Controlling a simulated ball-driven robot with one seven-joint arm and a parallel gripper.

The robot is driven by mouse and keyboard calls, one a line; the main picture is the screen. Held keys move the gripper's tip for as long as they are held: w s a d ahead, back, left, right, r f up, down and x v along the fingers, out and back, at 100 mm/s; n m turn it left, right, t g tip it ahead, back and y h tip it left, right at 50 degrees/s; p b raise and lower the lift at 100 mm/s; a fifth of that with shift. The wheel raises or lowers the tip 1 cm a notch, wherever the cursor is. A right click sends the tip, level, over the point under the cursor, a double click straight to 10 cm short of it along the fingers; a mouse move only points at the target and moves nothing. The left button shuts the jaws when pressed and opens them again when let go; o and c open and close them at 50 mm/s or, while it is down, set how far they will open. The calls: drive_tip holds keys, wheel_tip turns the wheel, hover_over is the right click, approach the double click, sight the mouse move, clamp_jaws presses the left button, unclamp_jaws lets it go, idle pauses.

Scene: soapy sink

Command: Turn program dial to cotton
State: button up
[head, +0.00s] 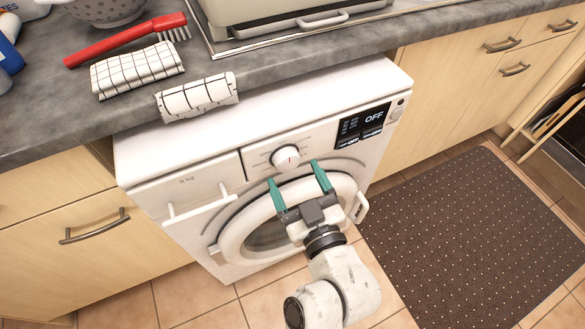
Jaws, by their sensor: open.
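The program dial (286,157) is a round white knob on the front panel of the white washing machine (170,150). The display (362,124) to the right of the dial reads OFF. The program marks around the dial are too small to read, so I cannot tell where it points. My gripper (293,172) is open, with its two teal fingers pointing up toward the panel. The fingertips are just below the dial in the picture, one to each side. The gap between them looks empty, and I cannot tell how far they are from the panel.
The round door (228,243) is behind my gripper. A detergent drawer (200,188) is at the left of the panel. A checked cloth (197,95) hangs over the grey countertop (50,120) edge above. A dark mat (460,240) lies on the floor at right.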

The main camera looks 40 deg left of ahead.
sight(287, 160)
drive_tip(key=shift+x, duration=1.3)
drive_tip(key=shift+c, duration=0.2)
drive_tip(key=c, duration=1)
drive_tip(key=m+p, duration=0.2)
drive_tip(key=m, duration=0.2)
drive_tip(key=shift+d+r+p, duration=0.1)
drive_tip(key=shift+r+p, duration=0.05)
drive_tip(key=shift+p, duration=0.2)
drive_tip(key=m+p, duration=0.2)
drive_tip(key=m, duration=0.3)
drive_tip(key=shift+g+p, duration=0.3)
drive_tip(key=shift+g, duration=0.1)
drive_tip(key=shift+m, duration=0.3)
